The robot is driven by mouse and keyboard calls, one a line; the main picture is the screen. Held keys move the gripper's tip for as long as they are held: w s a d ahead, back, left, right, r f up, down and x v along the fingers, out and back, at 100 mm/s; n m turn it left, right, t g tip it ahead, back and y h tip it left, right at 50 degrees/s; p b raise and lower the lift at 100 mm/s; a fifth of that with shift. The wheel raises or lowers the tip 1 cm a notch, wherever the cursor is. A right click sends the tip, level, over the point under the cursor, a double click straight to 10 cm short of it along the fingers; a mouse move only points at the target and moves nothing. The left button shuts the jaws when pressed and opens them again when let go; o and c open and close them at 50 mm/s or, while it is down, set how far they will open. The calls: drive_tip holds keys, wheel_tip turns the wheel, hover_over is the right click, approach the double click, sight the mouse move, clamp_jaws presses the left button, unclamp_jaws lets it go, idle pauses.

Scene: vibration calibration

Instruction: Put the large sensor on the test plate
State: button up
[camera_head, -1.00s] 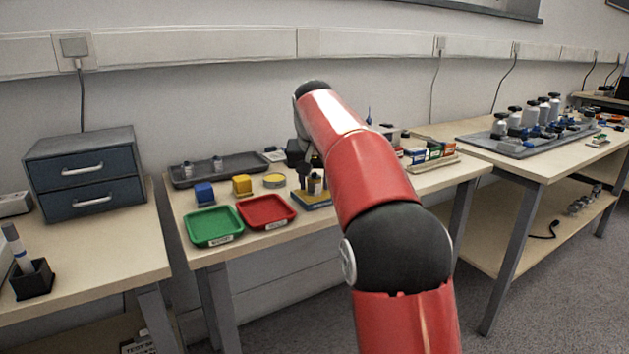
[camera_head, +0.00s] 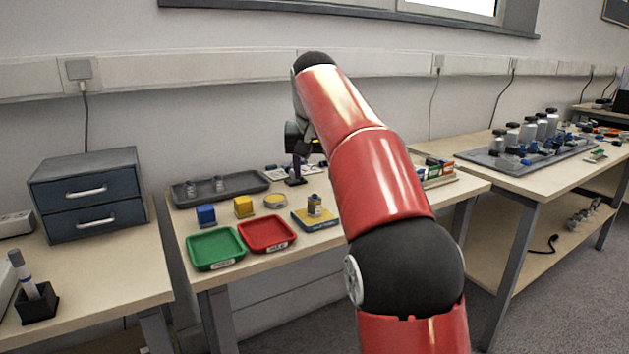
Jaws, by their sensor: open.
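The test plate (camera_head: 327,224) is a flat blue and yellow plate on the middle table, just right of the red tray. My gripper (camera_head: 299,158) is open, behind and above the plate, apart from the sensor. It is dark and partly hidden by my red arm, and its fingertips are hard to make out. A dark upright piece with a purplish tint shows just below it; I cannot tell what it is.
A green tray (camera_head: 190,254) and a red tray (camera_head: 243,241) lie at the table's front. A blue block (camera_head: 205,215), a yellow block (camera_head: 243,206) and a grey tray (camera_head: 256,181) with small parts stand behind. A drawer unit (camera_head: 85,190) is left.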

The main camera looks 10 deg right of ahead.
drive_tip(key=shift+v, duration=1)
drive_tip(key=s+d+f+n+t+y, duration=0.1)
drive_tip(key=s+f, duration=0.4)
drive_tip(key=s, duration=0.7)
drive_tip(key=s+f+n, duration=0.1)
drive_tip(key=s+f, duration=0.4)
drive_tip(key=s, duration=0.7)
drive_tip(key=s+f, duration=0.9)
drive_tip(key=f, duration=0.1)
drive_tip(key=shift+s+f, duration=0.35)
drive_tip(key=shift+f, duration=0.05)
